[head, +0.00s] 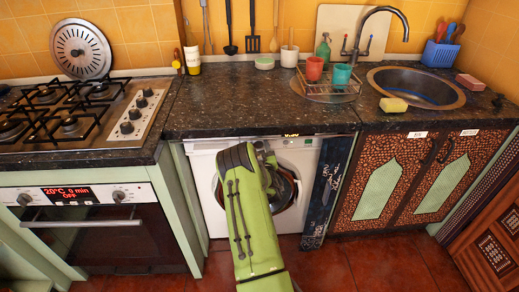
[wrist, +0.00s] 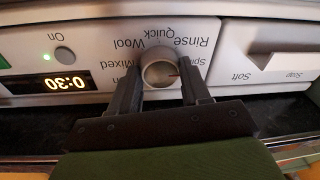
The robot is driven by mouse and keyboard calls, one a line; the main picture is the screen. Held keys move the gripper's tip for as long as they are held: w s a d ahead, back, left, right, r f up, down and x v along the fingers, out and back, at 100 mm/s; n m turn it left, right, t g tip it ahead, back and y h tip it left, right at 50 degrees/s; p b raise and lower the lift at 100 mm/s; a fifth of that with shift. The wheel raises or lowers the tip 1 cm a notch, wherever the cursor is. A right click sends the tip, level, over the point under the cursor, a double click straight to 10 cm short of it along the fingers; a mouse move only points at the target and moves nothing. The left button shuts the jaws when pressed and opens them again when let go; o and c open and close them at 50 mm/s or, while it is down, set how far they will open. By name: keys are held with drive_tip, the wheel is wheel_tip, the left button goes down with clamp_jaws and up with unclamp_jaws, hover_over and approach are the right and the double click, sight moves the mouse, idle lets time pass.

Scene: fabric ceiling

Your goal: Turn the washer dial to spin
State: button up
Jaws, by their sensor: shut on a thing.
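The white washer (head: 205,170) stands under the counter in the head view, partly hidden behind my green arm. In the wrist view its panel appears upside down. The round silver dial (wrist: 160,73) sits between the two dark fingers of my gripper (wrist: 164,84), which is shut on it. Labels around the dial read Mixed, Wool, Quick, Rinse and a partly covered Spin (wrist: 198,62). The head view hides the dial and fingers behind my arm.
The wrist view shows a lit 0:30 display (wrist: 65,83), a green On light and the soap drawer (wrist: 270,55) beside the dial. An oven (head: 100,235) stands left of the washer and patterned cabinets (head: 420,180) right. The red tiled floor is clear at the right.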

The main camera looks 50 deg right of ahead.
drive_tip(key=shift+f, duration=0.1)
drive_tip(key=o, duration=1.1)
drive_tip(key=shift+c, duration=0.2)
drive_tip(key=v, duration=1.5)
drive_tip(key=shift+s+a+b, duration=0.3)
drive_tip(key=shift+b, duration=0.15)
